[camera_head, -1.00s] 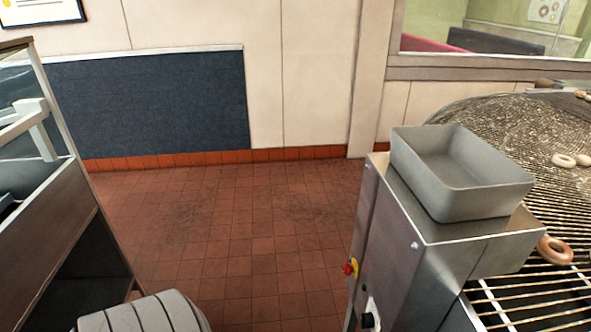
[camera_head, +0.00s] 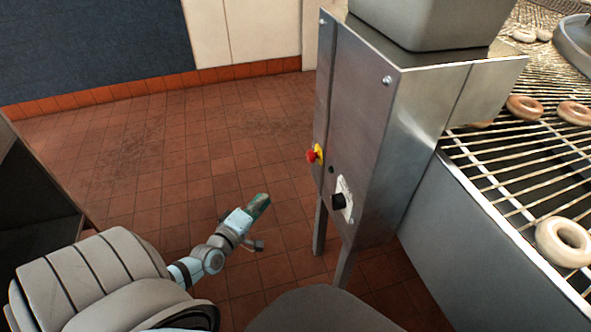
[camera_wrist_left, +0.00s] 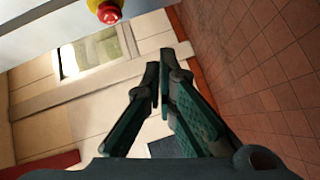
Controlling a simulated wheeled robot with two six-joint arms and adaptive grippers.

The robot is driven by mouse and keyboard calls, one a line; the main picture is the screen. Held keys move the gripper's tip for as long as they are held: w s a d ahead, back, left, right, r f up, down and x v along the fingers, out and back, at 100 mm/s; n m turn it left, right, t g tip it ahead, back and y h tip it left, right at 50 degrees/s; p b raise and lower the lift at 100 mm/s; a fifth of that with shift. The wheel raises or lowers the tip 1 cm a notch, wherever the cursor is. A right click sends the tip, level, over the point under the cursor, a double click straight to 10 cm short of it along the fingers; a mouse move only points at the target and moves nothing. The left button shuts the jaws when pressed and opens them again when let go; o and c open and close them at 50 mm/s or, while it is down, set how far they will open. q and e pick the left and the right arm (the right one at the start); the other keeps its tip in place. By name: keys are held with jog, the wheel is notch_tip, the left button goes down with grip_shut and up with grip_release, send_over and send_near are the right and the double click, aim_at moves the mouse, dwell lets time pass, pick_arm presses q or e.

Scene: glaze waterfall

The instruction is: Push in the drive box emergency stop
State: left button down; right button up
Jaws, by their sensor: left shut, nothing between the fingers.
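The emergency stop is a red mushroom button (camera_head: 312,155) on a yellow collar, on the left-facing side of the steel drive box (camera_head: 350,110). It stands out from the panel. My left gripper (camera_head: 262,203) is shut and empty, lower and to the left of the button, apart from it. In the left wrist view the red button (camera_wrist_left: 109,12) shows at the top edge, partly cut off, and the shut gripper fingers (camera_wrist_left: 158,75) are below and to the right of it. My right gripper is not in view.
A grey bin (camera_head: 420,25) stands on the box. A wire conveyor (camera_head: 500,160) with doughnuts (camera_head: 566,242) is at the right. The tiled floor left of the box is clear.

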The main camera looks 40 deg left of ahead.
aim_at(308, 157)
pick_arm(q)
jog(key=w+r+n+t+b, duration=0.2)
jog(key=w+r+n+b, duration=0.1)
jog(key=w, duration=1.2)
jog(key=shift+d+r+b, duration=0.25)
jog(key=shift+r+b, duration=0.05)
jog(key=shift+r, duration=0.6)
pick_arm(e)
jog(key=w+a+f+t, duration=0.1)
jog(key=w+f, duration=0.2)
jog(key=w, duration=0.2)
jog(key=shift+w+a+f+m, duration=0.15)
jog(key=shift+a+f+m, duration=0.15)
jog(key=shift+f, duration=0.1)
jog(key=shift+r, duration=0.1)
